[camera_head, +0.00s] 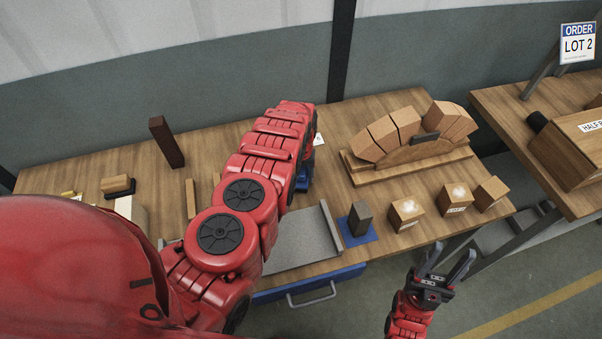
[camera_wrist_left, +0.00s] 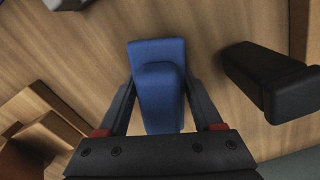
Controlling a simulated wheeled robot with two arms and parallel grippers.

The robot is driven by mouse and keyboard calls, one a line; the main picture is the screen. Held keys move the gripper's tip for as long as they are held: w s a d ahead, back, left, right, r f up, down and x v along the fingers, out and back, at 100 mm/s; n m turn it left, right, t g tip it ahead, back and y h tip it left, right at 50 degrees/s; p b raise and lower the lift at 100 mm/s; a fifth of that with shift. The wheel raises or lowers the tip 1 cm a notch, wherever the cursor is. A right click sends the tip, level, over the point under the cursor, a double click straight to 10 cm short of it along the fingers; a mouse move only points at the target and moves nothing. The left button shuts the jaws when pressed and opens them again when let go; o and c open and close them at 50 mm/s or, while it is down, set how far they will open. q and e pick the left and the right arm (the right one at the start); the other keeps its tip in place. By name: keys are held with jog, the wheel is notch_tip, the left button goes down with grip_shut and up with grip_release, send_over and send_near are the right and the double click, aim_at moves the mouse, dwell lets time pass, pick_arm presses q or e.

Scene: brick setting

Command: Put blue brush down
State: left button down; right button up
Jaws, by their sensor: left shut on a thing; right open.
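The blue brush (camera_wrist_left: 158,52) is in the middle of the left wrist view, with its narrower upper part between the fingers of my left gripper (camera_wrist_left: 161,88). My left gripper is shut on it, over the wooden table. I cannot tell whether the brush touches the table. In the head view my red left arm hides this gripper; a blue part (camera_head: 305,172) shows just right of the arm. My right gripper (camera_head: 450,262) is open and empty, in front of the table's right part, over the floor.
A dark handled object (camera_wrist_left: 268,82) lies close to the right of the brush. The wooden table (camera_head: 90,160) also bears a grey tray (camera_head: 300,240), a dark block on a blue pad (camera_head: 361,238), small wooden cubes (camera_head: 405,212) and a brick arch (camera_head: 405,130).

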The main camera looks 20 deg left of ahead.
aim_at(301, 167)
pick_arm(q)
jog(key=shift+c, duration=0.2)
grip_release()
jog(key=shift+f, duration=0.1)
jog(key=shift+r, duration=0.2)
jog(key=shift+w+r, duration=0.1)
notch_tip(301, 167, up, 8)
jog(key=shift+r+b, duration=0.1)
jog(key=shift+b, duration=1.1)
notch_tip(301, 167, up, 2)
jog(key=shift+r+p, duration=0.25)
jog(key=shift+p, duration=0.35)
jog(key=shift+r, duration=0.55)
